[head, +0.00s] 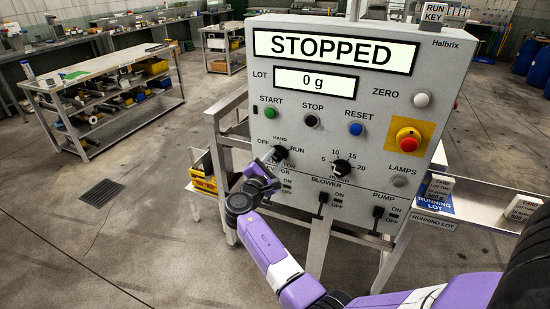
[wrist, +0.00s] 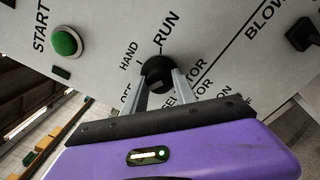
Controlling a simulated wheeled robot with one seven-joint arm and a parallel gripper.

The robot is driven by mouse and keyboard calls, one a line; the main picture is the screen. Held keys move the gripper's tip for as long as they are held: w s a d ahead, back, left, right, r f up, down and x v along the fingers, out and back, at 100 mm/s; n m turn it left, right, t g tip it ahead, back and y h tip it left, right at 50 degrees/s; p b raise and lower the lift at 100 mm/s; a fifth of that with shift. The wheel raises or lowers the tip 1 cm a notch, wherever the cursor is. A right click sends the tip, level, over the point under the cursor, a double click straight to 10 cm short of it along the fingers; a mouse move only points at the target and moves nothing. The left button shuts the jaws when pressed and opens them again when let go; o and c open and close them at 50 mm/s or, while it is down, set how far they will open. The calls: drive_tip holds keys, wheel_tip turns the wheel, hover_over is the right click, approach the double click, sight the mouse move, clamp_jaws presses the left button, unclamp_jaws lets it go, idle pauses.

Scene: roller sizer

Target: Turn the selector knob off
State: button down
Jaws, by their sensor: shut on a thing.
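The black selector knob (head: 281,154) is on the left of the grey control panel, under the words OFF, HAND and RUN. In the wrist view the knob (wrist: 156,70) sits between the tips of my two grey fingers. My gripper (head: 270,160) reaches up to it from the lower left and is shut on it; the fingers also show in the wrist view (wrist: 160,86). The fingers hide part of the knob, and I cannot tell which word it points to. The upper display (head: 330,48) reads STOPPED, and the lower display (head: 315,82) reads 0 g.
Right of the selector is a second black dial (head: 341,167). Below are the blower switch (head: 322,198) and pump switch (head: 378,212). Above are the green start button (head: 270,113), black stop button (head: 311,121) and blue reset button (head: 356,129). A red emergency button (head: 408,141) is at the right.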

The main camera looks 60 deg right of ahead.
drive_tip(key=shift+f, duration=0.1)
idle(0.3)
drive_tip(key=c, duration=1)
unclamp_jaws()
drive_tip(key=shift+a, duration=0.1)
drive_tip(key=a+b, duration=0.1)
drive_tip(key=a, duration=0.6)
drive_tip(key=shift+s+a, duration=0.3)
drive_tip(key=shift+a, duration=0.05)
drive_tip(key=shift+w, duration=0.1)
